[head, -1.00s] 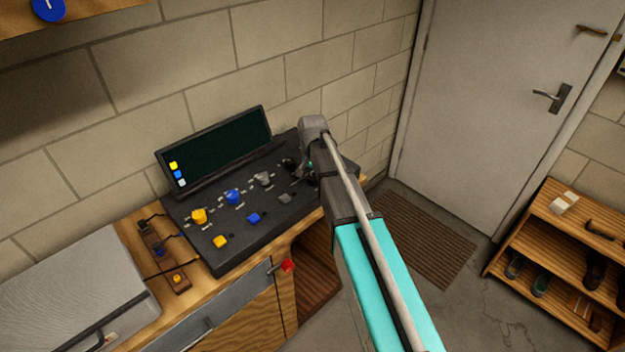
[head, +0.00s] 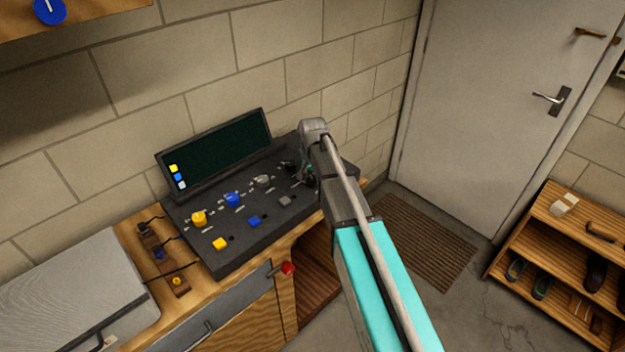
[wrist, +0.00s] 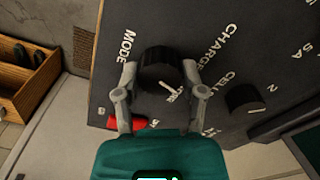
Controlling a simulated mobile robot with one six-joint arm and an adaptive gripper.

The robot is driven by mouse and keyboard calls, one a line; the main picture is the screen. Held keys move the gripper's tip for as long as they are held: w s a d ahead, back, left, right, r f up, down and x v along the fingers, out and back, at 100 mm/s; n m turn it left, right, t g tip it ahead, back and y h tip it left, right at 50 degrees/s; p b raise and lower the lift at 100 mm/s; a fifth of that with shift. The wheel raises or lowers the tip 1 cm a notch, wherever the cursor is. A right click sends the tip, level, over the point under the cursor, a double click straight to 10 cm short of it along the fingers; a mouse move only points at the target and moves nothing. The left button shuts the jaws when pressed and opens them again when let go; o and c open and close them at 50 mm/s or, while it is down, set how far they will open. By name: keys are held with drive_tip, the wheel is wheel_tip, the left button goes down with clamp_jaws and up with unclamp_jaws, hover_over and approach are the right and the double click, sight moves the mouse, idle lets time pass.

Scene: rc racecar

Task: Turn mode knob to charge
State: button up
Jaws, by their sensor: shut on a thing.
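The mode knob (wrist: 160,70) is a round black knob with a white pointer line, beside the printed word MODE on the dark console panel (wrist: 215,30). In the wrist view my gripper (wrist: 160,78) has one finger on each side of the knob and is shut on it. The pointer slants toward the lower right of that view, not straight at the word CHARGE; the label under it is partly hidden. In the head view my gripper (head: 308,178) is at the console's right end, and my arm hides most of the knob there.
A second black knob (wrist: 245,98) sits close to the right of my gripper, and a red button (wrist: 127,123) lies near the left finger. Yellow (head: 199,218), blue (head: 232,199) and grey (head: 264,181) knobs stand farther left. A dark screen (head: 220,150) rises behind them.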

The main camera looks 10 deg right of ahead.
drive_tip(key=shift+n, duration=0.3)
drive_tip(key=n, duration=0.3)
drive_tip(key=shift+n, duration=2.1)
drive_tip(key=o, duration=1.1)
drive_tip(key=shift+o, duration=0.2)
drive_tip(key=shift+m, duration=0.3)
